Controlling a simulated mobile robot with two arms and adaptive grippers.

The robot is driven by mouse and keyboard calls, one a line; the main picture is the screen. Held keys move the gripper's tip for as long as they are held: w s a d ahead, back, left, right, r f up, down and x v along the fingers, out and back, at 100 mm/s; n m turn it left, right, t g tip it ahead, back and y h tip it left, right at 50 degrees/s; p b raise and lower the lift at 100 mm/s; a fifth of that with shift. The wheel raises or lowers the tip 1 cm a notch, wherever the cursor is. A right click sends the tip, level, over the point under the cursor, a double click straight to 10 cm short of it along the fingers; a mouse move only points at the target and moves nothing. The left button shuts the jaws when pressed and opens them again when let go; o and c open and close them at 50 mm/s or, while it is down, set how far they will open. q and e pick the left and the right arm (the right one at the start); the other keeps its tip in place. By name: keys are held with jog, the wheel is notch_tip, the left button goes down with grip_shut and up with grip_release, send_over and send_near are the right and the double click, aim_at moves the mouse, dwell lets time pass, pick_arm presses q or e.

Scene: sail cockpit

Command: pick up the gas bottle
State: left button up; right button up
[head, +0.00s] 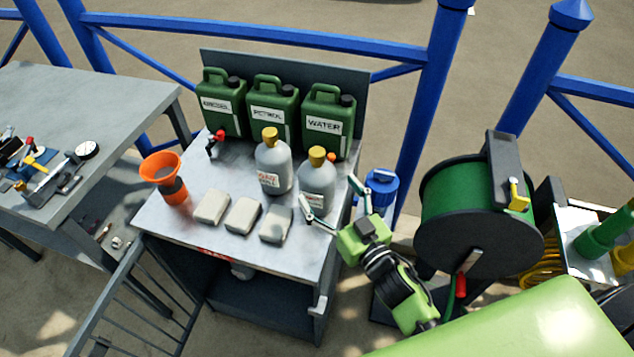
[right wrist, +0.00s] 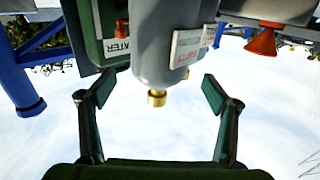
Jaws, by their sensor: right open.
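Two grey gas bottles with yellow tops stand upright on the metal bench, a left one (head: 273,166) and a right one (head: 317,182). Both carry a pale label with red marks. My right gripper (head: 333,196) is open at the right bottle, coming from the front right, with one finger in front of it and one to its right. In the upside-down right wrist view, a grey bottle (right wrist: 165,45) with a brass valve lies ahead, centred between the spread fingers (right wrist: 158,92). Clear space shows between fingers and bottle; how far they reach around it is unclear. My left gripper is not in view.
Three green cans, including the water can (head: 325,122), stand behind the bottles. Several pale blocks (head: 243,215) lie in front. An orange funnel (head: 161,169) stands at the bench's left. A blue container (head: 382,188) and a green hose reel (head: 466,220) are to the right.

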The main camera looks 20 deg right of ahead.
aim_at(317, 172)
jog(key=shift+w+a+r+p, duration=0.1)
jog(key=shift+w+a+p, duration=0.15)
jog(key=shift+w, duration=0.8)
jog(key=shift+w+a+f+p, duration=0.1)
jog(key=shift+w+p, duration=0.1)
jog(key=shift+w, duration=0.85)
jog(key=shift+w+a+r+p, duration=0.1)
jog(key=shift+w+a+p, duration=0.15)
jog(key=shift+w, duration=0.8)
jog(key=shift+s, duration=0.1)
jog(key=shift+c, duration=0.3)
jog(key=shift+d, duration=0.1)
jog(key=c, duration=1.9)
jog(key=shift+r, duration=0.2)
